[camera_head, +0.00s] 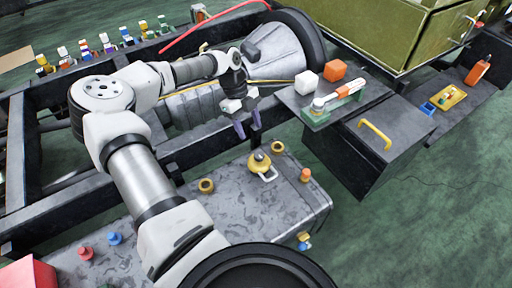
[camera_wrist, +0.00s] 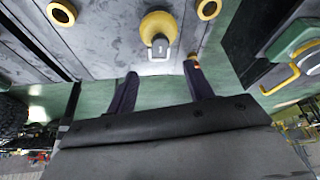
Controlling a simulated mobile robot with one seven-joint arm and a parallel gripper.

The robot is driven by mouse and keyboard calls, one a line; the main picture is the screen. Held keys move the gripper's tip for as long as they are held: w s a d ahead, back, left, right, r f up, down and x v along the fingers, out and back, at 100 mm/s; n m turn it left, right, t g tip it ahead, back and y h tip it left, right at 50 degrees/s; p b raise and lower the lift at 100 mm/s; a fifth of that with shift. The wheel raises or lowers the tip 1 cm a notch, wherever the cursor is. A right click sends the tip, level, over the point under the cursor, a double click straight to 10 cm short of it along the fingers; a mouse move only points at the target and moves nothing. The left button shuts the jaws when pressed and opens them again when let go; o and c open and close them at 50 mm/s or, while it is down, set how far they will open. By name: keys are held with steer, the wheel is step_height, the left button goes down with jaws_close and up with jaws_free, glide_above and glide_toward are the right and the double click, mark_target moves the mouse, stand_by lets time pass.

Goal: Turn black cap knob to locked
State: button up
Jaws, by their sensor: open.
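The cap knob (camera_head: 260,160) sits on top of the mottled grey tank (camera_head: 225,205), with a yellow base, a dark top and a pale loop at its lower right. In the wrist view it looks like a yellow round body (camera_wrist: 156,24) with a grey piece and a pale loop on the near side. Its lock marking is too small to read. My gripper (camera_head: 248,128) is open and empty, its purple fingers pointing down above and behind the knob, apart from it. In the wrist view the fingertips (camera_wrist: 160,70) lie below the knob.
Two yellow rings (camera_head: 206,185) (camera_head: 278,147) flank the knob. An orange knob (camera_head: 306,175) stands near the tank's right end; red (camera_head: 85,253) and blue (camera_head: 115,238) knobs are at the left. A black box with a yellow handle (camera_head: 375,134) stands right. Frame rails lie behind.

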mark_target(259, 155)
steer(key=p+x, duration=0.2)
steer(key=x, duration=0.8)
steer(key=shift+d+f, duration=0.1)
steer(key=c, duration=1)
